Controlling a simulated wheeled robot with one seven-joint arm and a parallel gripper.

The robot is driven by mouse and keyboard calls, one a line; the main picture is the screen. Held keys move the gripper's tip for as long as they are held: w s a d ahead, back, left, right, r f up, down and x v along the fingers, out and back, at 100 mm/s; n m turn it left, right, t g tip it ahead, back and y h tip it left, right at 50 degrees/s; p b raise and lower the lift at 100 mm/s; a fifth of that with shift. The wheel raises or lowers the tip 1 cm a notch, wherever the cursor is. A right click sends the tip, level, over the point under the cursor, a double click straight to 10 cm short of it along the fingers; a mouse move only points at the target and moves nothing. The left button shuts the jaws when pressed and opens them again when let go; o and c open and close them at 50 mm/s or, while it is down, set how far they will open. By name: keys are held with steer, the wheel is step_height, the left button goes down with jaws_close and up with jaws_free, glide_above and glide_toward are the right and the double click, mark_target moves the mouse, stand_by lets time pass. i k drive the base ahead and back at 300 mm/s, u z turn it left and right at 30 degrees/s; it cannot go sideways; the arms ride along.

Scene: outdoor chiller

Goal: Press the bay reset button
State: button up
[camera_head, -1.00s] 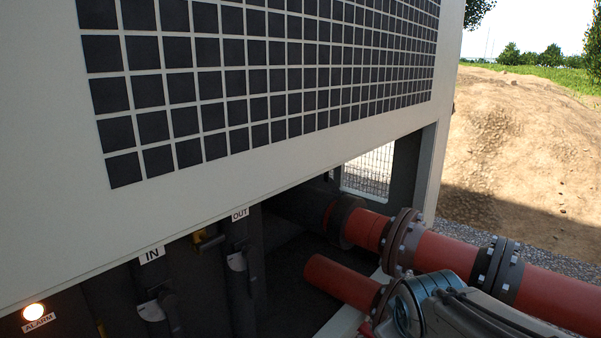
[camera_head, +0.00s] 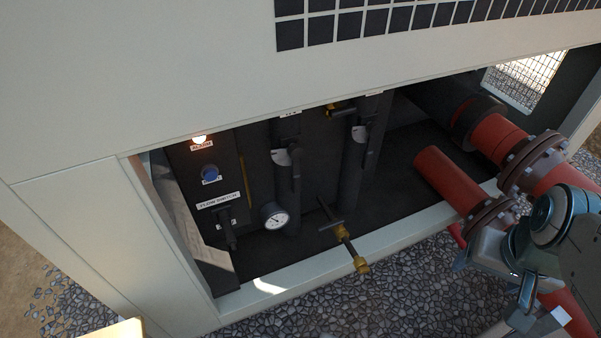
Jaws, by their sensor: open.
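A round blue button (camera_head: 210,173) is on a dark control panel inside the open bay, at the left. A small label under it is too small to read; I take this for the bay reset button. A lit lamp (camera_head: 199,139) with an alarm label sits just above it. A flow switch label (camera_head: 218,200) and a dark lever (camera_head: 228,232) are below it. My arm is at the lower right, beside the red pipes. My gripper (camera_head: 540,317) is partly seen there, open, far from the button, and nothing shows held in it.
A pressure gauge (camera_head: 274,216), dark vertical pipes (camera_head: 349,180) and a brass valve (camera_head: 352,251) stand right of the panel. Red flanged pipes (camera_head: 448,180) fill the right. The bay's pale frame (camera_head: 330,258) edges the opening. Gravel (camera_head: 385,300) lies in front.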

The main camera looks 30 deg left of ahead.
mark_target(210, 175)
steer(key=u, duration=1.45)
